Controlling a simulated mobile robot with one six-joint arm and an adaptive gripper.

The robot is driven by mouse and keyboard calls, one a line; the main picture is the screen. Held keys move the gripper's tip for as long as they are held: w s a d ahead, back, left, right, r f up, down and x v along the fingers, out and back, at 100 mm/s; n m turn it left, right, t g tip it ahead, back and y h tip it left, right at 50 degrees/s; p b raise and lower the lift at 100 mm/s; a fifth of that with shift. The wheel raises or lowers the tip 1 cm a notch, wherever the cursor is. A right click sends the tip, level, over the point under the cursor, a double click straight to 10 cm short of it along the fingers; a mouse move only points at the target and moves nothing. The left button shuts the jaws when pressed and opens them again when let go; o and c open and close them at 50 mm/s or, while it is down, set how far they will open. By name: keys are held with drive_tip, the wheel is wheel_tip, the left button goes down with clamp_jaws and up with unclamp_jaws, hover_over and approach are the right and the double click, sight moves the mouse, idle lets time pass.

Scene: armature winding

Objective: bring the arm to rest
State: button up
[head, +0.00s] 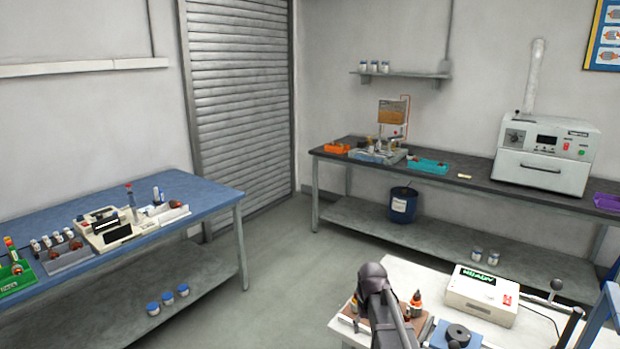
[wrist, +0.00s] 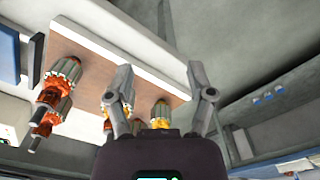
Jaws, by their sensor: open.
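My gripper shows in the wrist view (wrist: 160,95) with its two fingers spread apart and nothing between them that I can see held. Several armatures (wrist: 55,85) with copper windings and orange parts stand on a brown board (wrist: 110,60) beyond the fingers. In the head view my arm rises at the bottom centre in front of the white table (head: 420,275), and its fingertips are hidden there. Part of the brown board (head: 345,322) and small orange-topped parts show beside the arm.
A white box with a red switch (head: 480,295) and a blue fixture (head: 440,333) stand on the white table. A blue bench (head: 205,198) with trays is at left. A dark bench (head: 470,185) with a white oven (head: 548,150) is at the back. Grey floor between is clear.

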drive_tip(key=s+m, duration=0.1)
drive_tip(key=s, duration=1.3)
drive_tip(key=shift+s+d+r, duration=0.15)
drive_tip(key=shift+s+d, duration=0.05)
drive_tip(key=shift+s, duration=0.1)
